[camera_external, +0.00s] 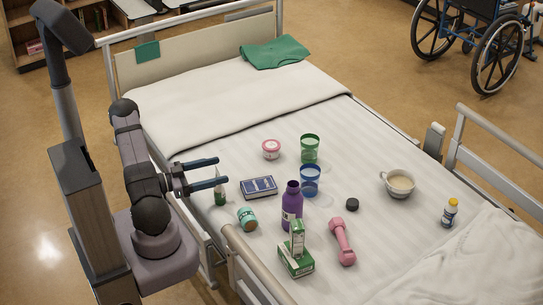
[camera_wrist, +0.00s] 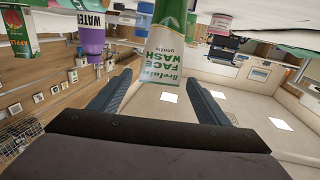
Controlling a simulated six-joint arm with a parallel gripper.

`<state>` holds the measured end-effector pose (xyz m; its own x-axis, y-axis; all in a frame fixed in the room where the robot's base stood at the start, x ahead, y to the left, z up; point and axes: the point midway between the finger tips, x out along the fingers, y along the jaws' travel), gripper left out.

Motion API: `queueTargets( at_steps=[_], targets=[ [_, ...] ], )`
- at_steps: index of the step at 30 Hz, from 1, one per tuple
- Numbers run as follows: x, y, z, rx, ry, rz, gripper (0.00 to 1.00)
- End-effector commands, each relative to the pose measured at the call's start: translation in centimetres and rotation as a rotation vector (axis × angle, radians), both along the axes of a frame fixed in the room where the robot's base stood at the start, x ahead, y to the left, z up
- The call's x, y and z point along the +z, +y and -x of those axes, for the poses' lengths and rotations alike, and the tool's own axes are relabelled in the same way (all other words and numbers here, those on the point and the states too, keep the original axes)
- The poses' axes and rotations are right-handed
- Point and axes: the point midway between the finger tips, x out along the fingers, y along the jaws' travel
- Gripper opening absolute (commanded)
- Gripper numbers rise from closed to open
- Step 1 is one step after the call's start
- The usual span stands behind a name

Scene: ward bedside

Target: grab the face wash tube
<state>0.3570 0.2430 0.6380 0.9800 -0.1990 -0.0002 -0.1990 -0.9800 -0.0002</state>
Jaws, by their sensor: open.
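The face wash tube (camera_wrist: 166,50) is green and white with printed lettering. In the wrist view, which appears upside down, it is just beyond my open fingertips and lined up roughly between them. In the external view the tube (camera_external: 219,193) stands upright near the bed's left edge, partly hidden behind my near finger. My gripper (camera_external: 216,171) is open and empty, its two dark blue fingers pointing right at the tube's upper part. The gripper also shows in the wrist view (camera_wrist: 161,76).
A purple bottle (camera_external: 291,208), green carton (camera_external: 296,258), blue cup (camera_external: 310,181) and pink dumbbell (camera_external: 342,242) are farther right. The bed rail (camera_external: 245,258) runs along the near edge.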

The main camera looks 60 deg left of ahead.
Motion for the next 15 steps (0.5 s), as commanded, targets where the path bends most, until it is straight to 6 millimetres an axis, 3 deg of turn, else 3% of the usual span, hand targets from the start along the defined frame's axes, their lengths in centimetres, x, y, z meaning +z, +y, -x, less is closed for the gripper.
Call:
queueTargets(
  at_steps=[15],
  targets=[
    [-0.1,-1.1,-4.7,-0.003,0.0,0.0,0.7]
  ],
)
